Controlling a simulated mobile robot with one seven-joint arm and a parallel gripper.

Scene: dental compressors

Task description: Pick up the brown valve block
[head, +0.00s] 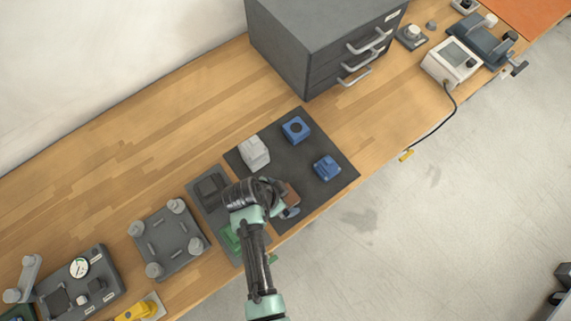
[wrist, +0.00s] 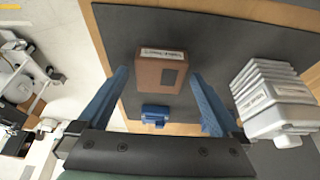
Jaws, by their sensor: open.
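The brown valve block (wrist: 160,75) lies on the dark mat (wrist: 125,22), with a pale label along one edge. In the head view the brown block (head: 289,195) is partly hidden by my wrist and gripper. My gripper (wrist: 162,92) is open, with one blue finger on each side of the block in the wrist view. Gaps show between the block and both fingers, and I cannot tell how far down the fingertips reach. In the head view my gripper (head: 288,208) is over the front part of the mat.
On the mat stand a light grey finned block (head: 254,152) and two blue blocks (head: 295,129) (head: 327,167). A grey tray with a green part (head: 229,238) lies left of the mat. A drawer cabinet (head: 325,50) stands behind. The table's front edge is close.

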